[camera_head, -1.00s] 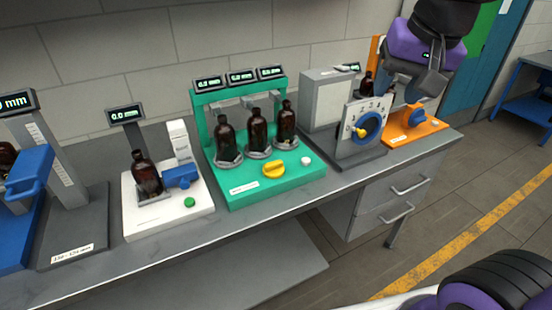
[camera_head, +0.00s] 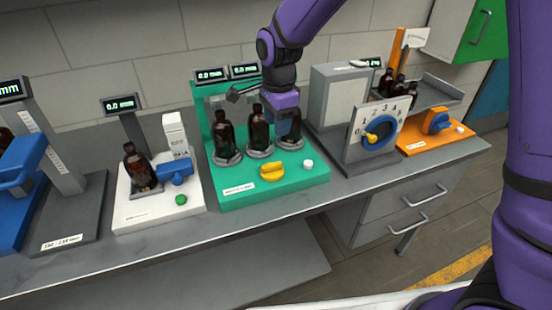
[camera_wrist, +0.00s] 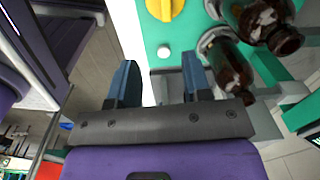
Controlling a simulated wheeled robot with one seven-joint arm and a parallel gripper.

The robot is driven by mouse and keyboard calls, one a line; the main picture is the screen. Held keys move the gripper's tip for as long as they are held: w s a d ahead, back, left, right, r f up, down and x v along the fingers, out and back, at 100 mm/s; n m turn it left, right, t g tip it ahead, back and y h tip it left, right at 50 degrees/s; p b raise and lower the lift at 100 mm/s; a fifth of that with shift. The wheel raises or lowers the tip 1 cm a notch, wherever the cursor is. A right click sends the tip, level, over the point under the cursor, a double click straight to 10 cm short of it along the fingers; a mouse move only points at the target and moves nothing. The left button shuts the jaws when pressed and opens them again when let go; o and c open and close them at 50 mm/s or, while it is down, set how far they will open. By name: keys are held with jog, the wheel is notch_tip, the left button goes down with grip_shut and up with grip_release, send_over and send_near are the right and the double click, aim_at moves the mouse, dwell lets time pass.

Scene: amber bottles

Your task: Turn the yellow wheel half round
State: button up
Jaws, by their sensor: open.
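The yellow wheel (camera_head: 272,171) sits on the front top of the green station (camera_head: 235,195), left of a white knob (camera_head: 308,163). In the wrist view the wheel (camera_wrist: 165,7) is cut by the top edge, beyond my fingertips. My gripper (camera_head: 288,122) is above the station's right side, in front of the rightmost bottle, which it partly hides. In the wrist view my gripper (camera_wrist: 159,72) has its two fingers wide apart with nothing between them. It is apart from the wheel.
Amber bottles (camera_head: 223,135) stand on round seats behind the wheel; more show close to my right finger in the wrist view (camera_wrist: 228,65). A white station (camera_head: 130,215) with a bottle is left. A dial with a blue ring (camera_head: 380,146) and an orange station (camera_head: 430,138) are right.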

aim_at(270, 165)
jog(key=shift+m, duration=0.5)
jog(key=f, duration=0.4)
jog(key=a+f, duration=0.1)
jog(key=f, duration=0.4)
jog(key=w+a+f, duration=0.1)
jog(key=f, duration=0.4)
grip_shut()
